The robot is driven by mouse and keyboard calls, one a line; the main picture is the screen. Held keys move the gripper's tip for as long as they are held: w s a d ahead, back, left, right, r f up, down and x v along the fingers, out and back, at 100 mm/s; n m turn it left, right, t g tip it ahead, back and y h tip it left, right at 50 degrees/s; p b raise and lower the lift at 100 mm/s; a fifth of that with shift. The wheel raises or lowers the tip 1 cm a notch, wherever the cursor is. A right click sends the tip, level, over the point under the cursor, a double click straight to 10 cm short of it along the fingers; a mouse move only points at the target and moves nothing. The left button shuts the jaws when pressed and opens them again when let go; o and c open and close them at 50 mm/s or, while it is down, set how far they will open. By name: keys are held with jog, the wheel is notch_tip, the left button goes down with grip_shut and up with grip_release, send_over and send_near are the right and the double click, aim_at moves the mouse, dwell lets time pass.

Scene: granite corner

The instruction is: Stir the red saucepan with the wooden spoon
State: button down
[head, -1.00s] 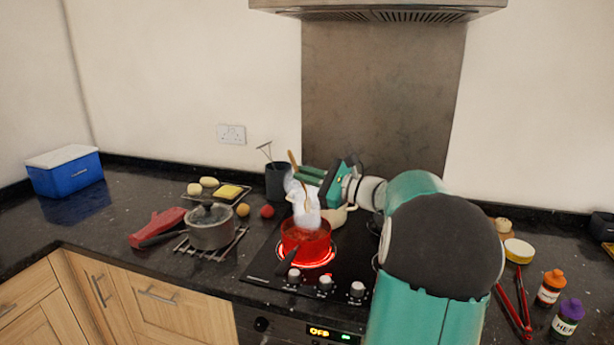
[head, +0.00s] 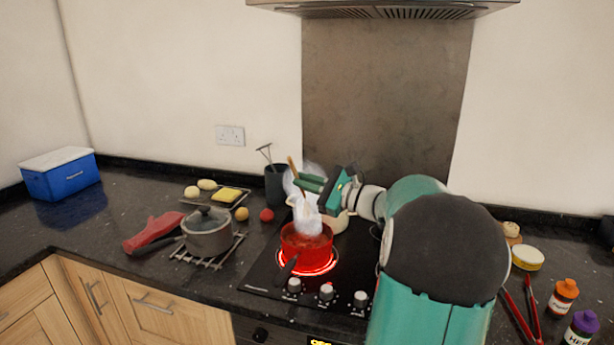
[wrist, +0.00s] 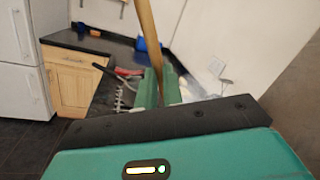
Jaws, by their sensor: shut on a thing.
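The red saucepan (head: 306,246) sits on a glowing red burner, its dark handle pointing toward the front. White steam rises from it and hides part of its inside. My gripper (head: 310,184) is above the saucepan, shut on the wooden spoon (head: 294,169), which is held tilted. The spoon's lower end is lost in the steam, so I cannot tell whether it touches the contents. In the wrist view the spoon (wrist: 151,40) runs up between the green fingers (wrist: 158,88).
A grey lidded pot (head: 208,232) stands on a rack left of the hob (head: 262,272). A red oven mitt (head: 152,232), a tray with yellow food (head: 228,194) and a utensil holder (head: 276,183) are nearby. The hood (head: 385,8) hangs above.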

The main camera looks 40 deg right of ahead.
jog(key=shift+s+a+f, duration=0.9)
jog(key=shift+a+f, duration=0.95)
jog(key=w+d+f, duration=0.2)
jog(key=d+f, duration=0.2)
jog(key=f, duration=0.4)
jog(key=shift+w+d+f, duration=0.25)
jog(key=shift+w+d, duration=0.05)
jog(key=shift+d, duration=0.1)
jog(key=shift+a, duration=0.1)
